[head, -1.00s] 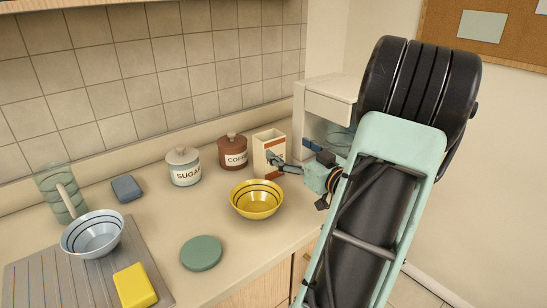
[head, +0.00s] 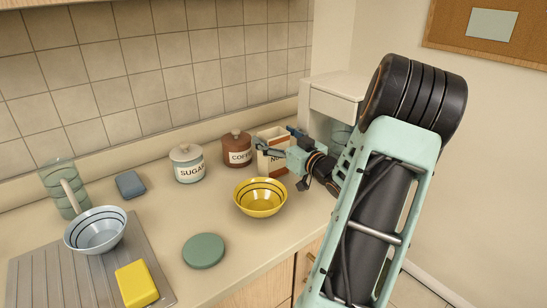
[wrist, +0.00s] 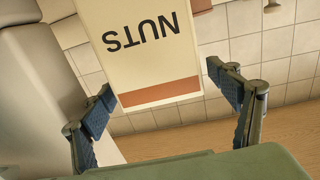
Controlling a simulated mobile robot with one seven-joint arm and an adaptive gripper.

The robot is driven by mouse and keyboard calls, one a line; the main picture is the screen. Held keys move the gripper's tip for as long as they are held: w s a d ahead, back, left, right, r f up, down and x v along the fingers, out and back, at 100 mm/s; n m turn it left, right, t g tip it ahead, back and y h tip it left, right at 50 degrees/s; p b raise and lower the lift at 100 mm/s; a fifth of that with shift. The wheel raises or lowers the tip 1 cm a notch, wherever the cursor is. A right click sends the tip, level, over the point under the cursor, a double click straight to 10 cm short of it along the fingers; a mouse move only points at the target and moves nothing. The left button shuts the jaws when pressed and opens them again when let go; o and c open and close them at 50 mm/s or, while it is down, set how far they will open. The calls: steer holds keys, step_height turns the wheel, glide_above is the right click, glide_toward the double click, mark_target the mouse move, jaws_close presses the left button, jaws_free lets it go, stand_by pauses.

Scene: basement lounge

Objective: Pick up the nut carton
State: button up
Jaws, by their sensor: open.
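The nut carton (head: 265,164) is a cream box with a reddish-brown band, standing on the counter beside the coffee canister. It also shows in the wrist view (wrist: 146,60), upside down, with "NUTS" facing the camera. My gripper (head: 277,140) is open at the carton, partly covering it in the head view. In the wrist view my gripper's fingers (wrist: 160,95) stand on either side of the carton's near end, the left one close to it. I cannot tell whether either finger touches it.
The brown coffee canister (head: 237,150) stands just left of the carton, with the sugar canister (head: 189,168) further left. A yellow bowl (head: 260,199) sits in front of the carton. The tiled wall is behind.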

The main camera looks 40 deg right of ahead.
steer(key=shift+w, duration=0.3)
steer(key=shift+c, duration=0.7)
steer(key=c, duration=1.8)
